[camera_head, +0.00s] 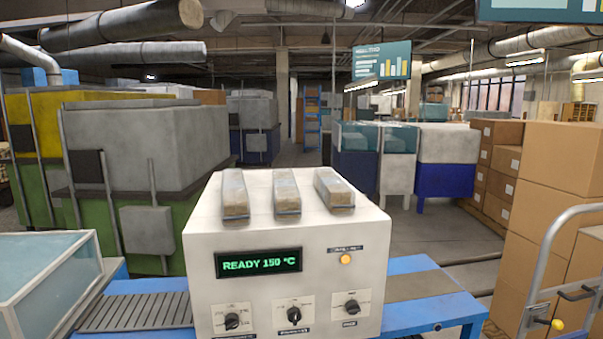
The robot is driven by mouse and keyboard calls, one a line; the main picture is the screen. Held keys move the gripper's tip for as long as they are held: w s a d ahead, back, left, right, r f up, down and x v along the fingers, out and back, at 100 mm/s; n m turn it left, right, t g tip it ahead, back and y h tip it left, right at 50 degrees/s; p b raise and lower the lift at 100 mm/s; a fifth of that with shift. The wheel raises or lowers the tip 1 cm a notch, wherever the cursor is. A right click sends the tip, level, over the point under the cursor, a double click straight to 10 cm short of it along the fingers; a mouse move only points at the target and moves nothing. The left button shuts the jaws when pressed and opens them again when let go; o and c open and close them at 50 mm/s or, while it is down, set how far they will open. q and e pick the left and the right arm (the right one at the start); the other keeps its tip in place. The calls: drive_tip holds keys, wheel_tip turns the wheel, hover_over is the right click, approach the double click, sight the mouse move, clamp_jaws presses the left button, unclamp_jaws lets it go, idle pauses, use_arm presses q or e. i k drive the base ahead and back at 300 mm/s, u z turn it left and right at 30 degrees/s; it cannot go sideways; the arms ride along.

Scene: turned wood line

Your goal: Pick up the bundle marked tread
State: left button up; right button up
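Three long wrapped bundles lie side by side on top of a white machine (205,230): a left bundle (235,194), a middle bundle (286,191) and a right bundle (333,188). They are grey-brown and lie apart from each other, running away from me. No marking on them is readable, so I cannot tell which one is marked tread. Neither of my grippers is in view.
The machine's front has a display (258,264) reading READY 150 °C, an orange button (345,259) and three knobs. It stands at a blue-framed conveyor (425,290). A glass-topped case (45,275) is at left; cardboard boxes (560,160) and a cart handle (545,255) are at right.

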sight(338, 197)
drive_tip(key=z, duration=0.35)
drive_tip(key=i, duration=1)
drive_tip(key=u, duration=0.05)
